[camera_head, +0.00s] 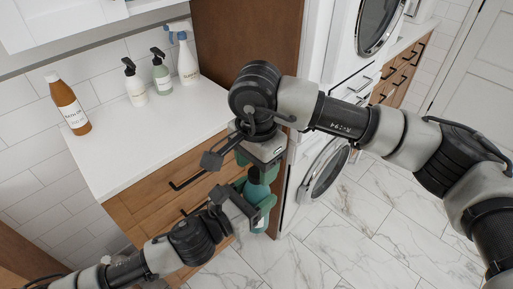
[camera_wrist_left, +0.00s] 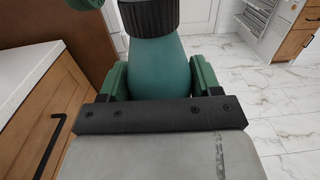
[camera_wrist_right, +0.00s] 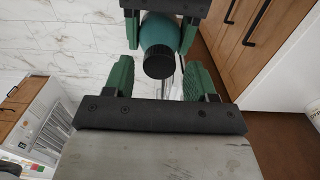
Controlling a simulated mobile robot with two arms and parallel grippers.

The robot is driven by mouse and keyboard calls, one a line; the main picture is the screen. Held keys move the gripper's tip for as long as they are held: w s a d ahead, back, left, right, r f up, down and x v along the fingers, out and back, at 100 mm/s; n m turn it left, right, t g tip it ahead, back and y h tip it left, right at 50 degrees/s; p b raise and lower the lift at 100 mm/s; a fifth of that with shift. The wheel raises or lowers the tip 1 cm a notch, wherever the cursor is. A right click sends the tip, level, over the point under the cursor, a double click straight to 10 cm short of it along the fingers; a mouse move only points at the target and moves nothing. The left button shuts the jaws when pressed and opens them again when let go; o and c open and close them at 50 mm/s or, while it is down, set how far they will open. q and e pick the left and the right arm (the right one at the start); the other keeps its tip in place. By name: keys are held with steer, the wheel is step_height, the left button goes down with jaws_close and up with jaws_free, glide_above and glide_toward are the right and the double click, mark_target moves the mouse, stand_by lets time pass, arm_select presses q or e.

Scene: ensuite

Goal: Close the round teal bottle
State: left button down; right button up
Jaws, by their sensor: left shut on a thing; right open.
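The round teal bottle (camera_head: 257,191) is held upright off the floor, in front of the wooden cabinet. My left gripper (camera_wrist_left: 160,82) is shut around its body, with a green finger on each side. A black ribbed cap (camera_wrist_left: 150,17) sits at the bottle's top; I cannot tell how tightly it is on. My right gripper (camera_wrist_right: 158,80) is open above the bottle. In the right wrist view, the round black cap (camera_wrist_right: 158,62) lies between its green fingers with gaps on both sides, and the teal body (camera_wrist_right: 160,30) shows behind it.
A white counter (camera_head: 150,140) on wooden drawers is close at left. It holds an orange-brown bottle (camera_head: 70,105), two pump bottles (camera_head: 134,85) (camera_head: 161,75) and a spray bottle (camera_head: 187,62). A white washer (camera_head: 325,170) stands behind at right. The marble floor (camera_head: 370,230) is clear.

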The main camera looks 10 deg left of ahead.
steer(key=shift+f, duration=0.75)
steer(key=shift+c, duration=0.4)
steer(key=c, duration=0.8)
steer(key=o, duration=1)
steer(key=shift+o, duration=0.2)
step_height(320, 180, up, 12)
